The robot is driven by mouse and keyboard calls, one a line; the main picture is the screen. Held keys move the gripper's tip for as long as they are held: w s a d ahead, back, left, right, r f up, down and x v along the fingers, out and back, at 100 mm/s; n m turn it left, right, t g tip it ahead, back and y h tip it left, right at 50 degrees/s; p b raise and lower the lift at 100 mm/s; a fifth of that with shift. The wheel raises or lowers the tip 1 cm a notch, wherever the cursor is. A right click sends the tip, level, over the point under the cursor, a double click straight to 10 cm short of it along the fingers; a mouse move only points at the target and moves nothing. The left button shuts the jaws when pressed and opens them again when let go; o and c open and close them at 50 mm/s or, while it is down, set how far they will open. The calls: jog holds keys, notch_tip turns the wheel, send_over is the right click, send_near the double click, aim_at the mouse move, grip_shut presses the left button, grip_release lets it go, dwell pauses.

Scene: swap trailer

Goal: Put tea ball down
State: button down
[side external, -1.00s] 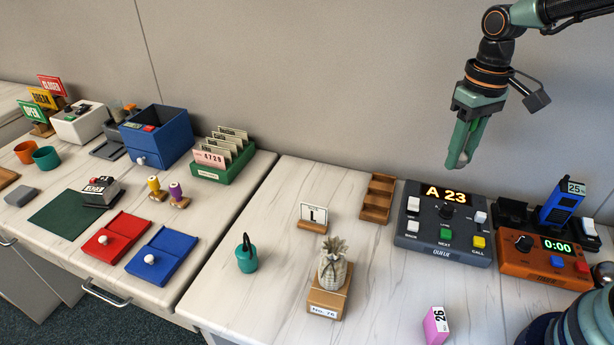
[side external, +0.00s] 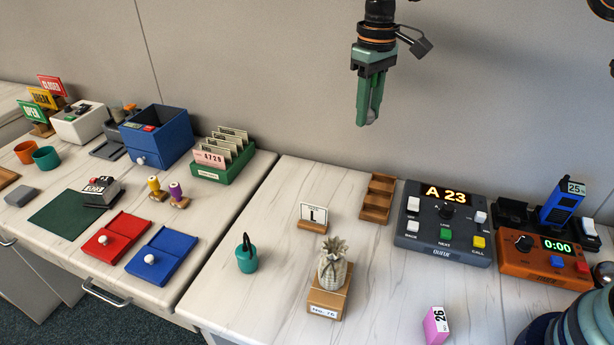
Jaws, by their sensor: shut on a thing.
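My gripper (side external: 368,122) is high above the back of the right table, pointing down, with its green fingers shut. A small pale bit of the tea ball (side external: 370,122) shows between the fingertips. The fingers hide most of it, so its shape is hard to tell. It hangs in the air, well clear of the table (side external: 290,200) and of everything standing on it.
An orange timer (side external: 545,255) stands at right.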

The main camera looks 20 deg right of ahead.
aim_at(336, 198)
jog(key=w+a+f+n, duration=0.1)
jog(key=w+a, duration=0.2)
jog(key=a, duration=0.1)
notch_tip(336, 198, down, 20)
jog(key=shift+d+r, duration=0.1)
jog(key=shift+r, duration=0.1)
dwell(0.4)
jog(key=shift+f, duration=0.15)
jog(key=c, duration=0.6)
grip_release()
